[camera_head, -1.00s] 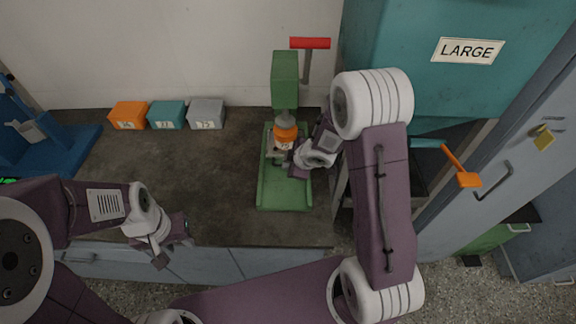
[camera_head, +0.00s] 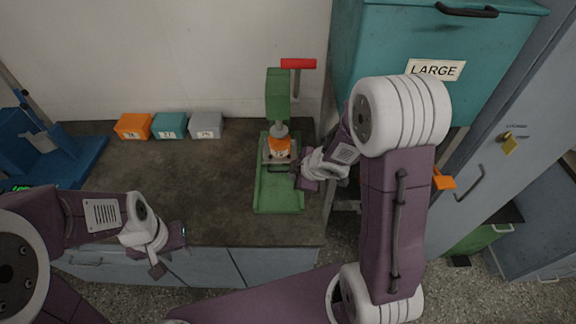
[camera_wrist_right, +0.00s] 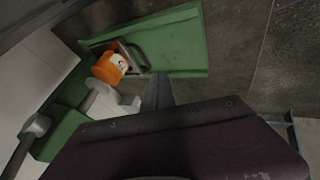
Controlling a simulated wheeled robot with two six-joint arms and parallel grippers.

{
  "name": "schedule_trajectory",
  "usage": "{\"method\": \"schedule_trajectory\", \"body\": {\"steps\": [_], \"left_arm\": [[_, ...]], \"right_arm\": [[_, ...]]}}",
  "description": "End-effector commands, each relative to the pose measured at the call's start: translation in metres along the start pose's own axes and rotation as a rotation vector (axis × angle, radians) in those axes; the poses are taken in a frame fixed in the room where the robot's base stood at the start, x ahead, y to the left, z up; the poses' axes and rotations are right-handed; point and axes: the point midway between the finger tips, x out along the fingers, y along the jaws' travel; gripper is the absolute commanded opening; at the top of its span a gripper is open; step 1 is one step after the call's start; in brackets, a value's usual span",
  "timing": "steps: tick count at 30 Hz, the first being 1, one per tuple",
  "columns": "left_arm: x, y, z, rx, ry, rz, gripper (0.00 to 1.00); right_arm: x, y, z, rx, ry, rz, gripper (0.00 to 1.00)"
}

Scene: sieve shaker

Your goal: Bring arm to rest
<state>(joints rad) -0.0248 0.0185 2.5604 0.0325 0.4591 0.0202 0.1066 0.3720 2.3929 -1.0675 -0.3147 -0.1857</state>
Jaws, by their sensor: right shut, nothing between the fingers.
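My right gripper (camera_head: 296,178) is shut and empty, just right of the green sieve shaker (camera_head: 278,202) and in front of its column. It stands apart from the orange container (camera_head: 279,147), which sits in the shaker under its clamp. In the right wrist view the orange container (camera_wrist_right: 111,64) and the green base (camera_wrist_right: 180,45) show beyond the dark finger (camera_wrist_right: 158,92). My left gripper (camera_head: 170,255) hangs over the front edge of the bench at the left, holding nothing that I can see; its finger gap is unclear.
Small orange (camera_head: 133,127), teal (camera_head: 170,126) and grey (camera_head: 206,125) boxes stand along the wall. A blue device (camera_head: 60,160) is at the far left. A teal cabinet marked LARGE (camera_head: 437,70) stands at right. The bench middle (camera_head: 200,180) is clear.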

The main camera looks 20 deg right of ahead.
Motion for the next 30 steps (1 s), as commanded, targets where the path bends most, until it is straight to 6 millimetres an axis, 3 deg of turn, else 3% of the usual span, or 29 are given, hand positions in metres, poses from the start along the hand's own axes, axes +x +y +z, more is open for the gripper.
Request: {"method": "schedule_trajectory", "body": {"steps": [6,8,10,13,16,18,22,25,30], "left_arm": [[0.001,0.000,0.000,0.000,0.000,0.000,0.36],[0.001,0.000,0.000,0.000,0.000,0.000,0.36],[0.000,0.000,0.000,0.000,0.000,0.000,0.36],[0.001,0.000,0.000,0.000,0.000,0.000,0.36],[0.001,0.000,0.000,0.000,0.000,0.000,0.36],[0.001,0.000,0.000,0.000,0.000,0.000,0.36],[0.001,0.000,0.000,0.000,0.000,0.000,0.36],[0.001,0.000,0.000,0.000,0.000,0.000,0.36],[0.001,0.000,0.000,0.000,0.000,0.000,0.36]], "right_arm": [[0.001,0.000,-0.001,-0.003,0.002,0.000,0.00],[-0.004,0.004,-0.011,-0.022,0.016,0.017,0.00],[-0.022,0.015,-0.030,-0.016,0.042,0.072,0.00],[-0.047,0.018,-0.015,0.240,-0.060,0.140,0.00],[-0.068,-0.009,0.016,0.577,-0.200,0.130,0.00],[-0.079,-0.041,0.032,0.807,-0.299,0.083,0.00],[-0.092,-0.096,0.045,1.107,-0.454,-0.030,0.00],[-0.098,-0.114,0.046,1.187,-0.511,-0.073,0.00],[-0.098,-0.115,0.047,1.194,-0.519,-0.075,0.00]]}}
